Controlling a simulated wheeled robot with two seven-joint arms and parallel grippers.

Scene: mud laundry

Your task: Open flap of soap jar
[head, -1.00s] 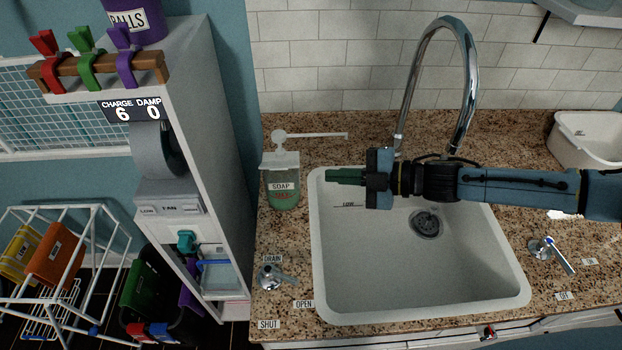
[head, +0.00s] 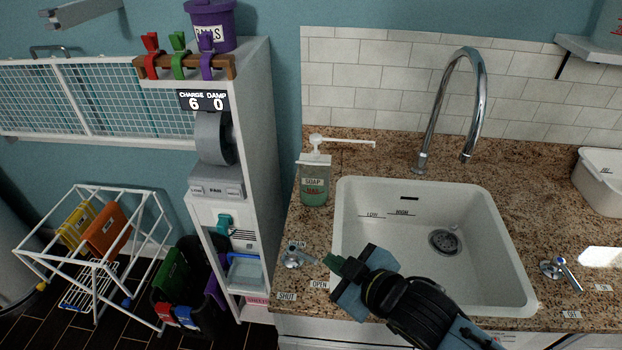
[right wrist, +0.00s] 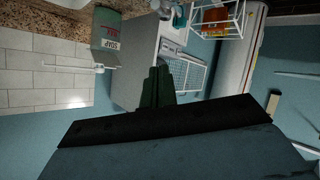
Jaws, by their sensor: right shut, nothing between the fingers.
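The soap jar (head: 315,184) stands upright on the granite counter, left of the sink's back corner. It holds green liquid and has a label reading SOAP. Its white top (head: 316,158) carries a long white arm reaching right; whether the flap is open I cannot tell. The jar also shows upside down in the right wrist view (right wrist: 106,38). My right gripper (head: 334,262) is shut and empty over the sink's front left corner, below and in front of the jar, not touching it. Its green fingers (right wrist: 157,88) lie together in the right wrist view. My left gripper is not in view.
The white sink (head: 510,275) and chrome faucet (head: 474,90) are right of the jar. The drain lever (head: 292,258) sits close left of my right gripper. A tall grey cabinet (head: 258,150) stands left of the counter. The counter around the jar is mostly clear.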

